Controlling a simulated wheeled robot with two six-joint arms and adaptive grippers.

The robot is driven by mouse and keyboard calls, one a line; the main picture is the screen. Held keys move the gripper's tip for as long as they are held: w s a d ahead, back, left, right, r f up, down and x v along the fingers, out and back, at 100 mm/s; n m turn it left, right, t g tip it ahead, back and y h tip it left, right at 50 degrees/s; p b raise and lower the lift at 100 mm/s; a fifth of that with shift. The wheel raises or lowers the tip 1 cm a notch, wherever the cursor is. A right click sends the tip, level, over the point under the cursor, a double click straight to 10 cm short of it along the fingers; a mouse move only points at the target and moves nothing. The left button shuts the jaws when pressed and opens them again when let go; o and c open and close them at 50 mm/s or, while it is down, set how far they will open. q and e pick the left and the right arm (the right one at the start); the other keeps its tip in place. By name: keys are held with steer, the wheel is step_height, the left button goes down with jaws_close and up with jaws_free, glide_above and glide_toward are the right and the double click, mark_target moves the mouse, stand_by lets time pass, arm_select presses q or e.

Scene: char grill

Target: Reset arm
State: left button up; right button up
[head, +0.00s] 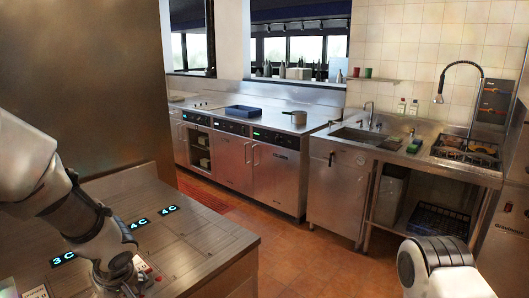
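My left arm comes in from the left over the steel counter (180,240). Its wrist end, with what looks like part of the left gripper (122,288), is low at the bottom edge of the head view. The fingertips are not clear, and I cannot tell whether they hold anything. My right arm shows only as a white and grey link at the bottom right. The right gripper is out of view.
The counter under my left arm has lit displays (140,223) and small controls (145,270). Orange tiled floor (310,265) lies open ahead. Along the back stand steel ovens (275,175) with a pot (295,117) and blue tray (247,113), then a sink (358,136) and a grated burner (465,150).

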arm_select(q)
steer(key=s+f+g, duration=0.3)
steer(key=s+f, duration=0.1)
steer(key=f, duration=0.7)
steer(key=s+d+f+m+g+h, duration=0.2)
steer(key=s+d+f, duration=0.1)
steer(key=s+f, duration=0.85)
steer(key=s+d+f+m+g+h, duration=0.1)
steer(key=s+d+f+m+h, duration=0.15)
steer(key=s+f, duration=0.85)
steer(key=r+m+t, duration=0.2)
steer(key=w+r+m+y, duration=0.1)
steer(key=m, duration=0.1)
steer(key=shift+w+a+t, duration=0.1)
steer(key=shift+a+t, duration=0.3)
